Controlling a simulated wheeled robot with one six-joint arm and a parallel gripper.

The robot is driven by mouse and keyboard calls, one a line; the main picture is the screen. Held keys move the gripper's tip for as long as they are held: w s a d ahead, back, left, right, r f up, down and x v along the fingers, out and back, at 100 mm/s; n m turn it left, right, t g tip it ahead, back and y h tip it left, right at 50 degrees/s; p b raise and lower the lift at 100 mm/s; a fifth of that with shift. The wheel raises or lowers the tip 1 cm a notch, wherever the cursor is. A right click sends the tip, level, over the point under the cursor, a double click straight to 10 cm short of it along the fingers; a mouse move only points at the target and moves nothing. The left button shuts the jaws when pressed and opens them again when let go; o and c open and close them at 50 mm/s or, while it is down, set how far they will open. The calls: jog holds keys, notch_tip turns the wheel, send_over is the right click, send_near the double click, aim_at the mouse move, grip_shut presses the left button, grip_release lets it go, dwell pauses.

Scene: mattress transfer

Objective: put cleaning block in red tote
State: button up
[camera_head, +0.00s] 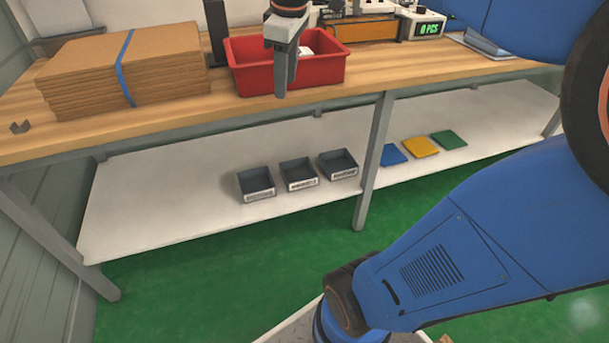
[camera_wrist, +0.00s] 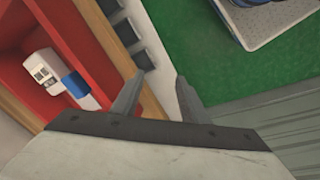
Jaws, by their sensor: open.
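The red tote (camera_head: 322,74) stands on the wooden workbench, near its front edge. A white and blue block (camera_wrist: 74,85), which looks like the cleaning block, lies inside the tote (camera_wrist: 88,35) in the wrist view. In the head view only a small white part of it (camera_head: 306,51) shows, beside my gripper. My gripper (camera_head: 285,88) points down in front of the tote's front wall, partly covering it. In the wrist view my gripper (camera_wrist: 158,88) is open, with nothing between its fingers, beyond the bench edge beside the tote.
A stack of flat cardboard (camera_head: 85,80) with a blue strap lies left of the tote on the workbench (camera_head: 200,108). A counter display (camera_head: 430,29) stands at the back right. Three dark bins (camera_head: 298,173) and blue, yellow and green pads (camera_head: 420,147) sit on the lower shelf.

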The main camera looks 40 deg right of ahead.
jog(key=s+a+f+m+t, duration=0.1)
jog(key=s+a+f+m, duration=0.2)
jog(key=s+f, duration=0.4)
jog(key=s+a+f+m+t, duration=0.1)
jog(key=s+f+m, duration=0.3)
jog(key=s+f, duration=0.4)
jog(key=shift+s+a+f+m+t, duration=0.15)
jog(key=shift+a+f+m+t, duration=0.15)
jog(key=shift+a, duration=0.6)
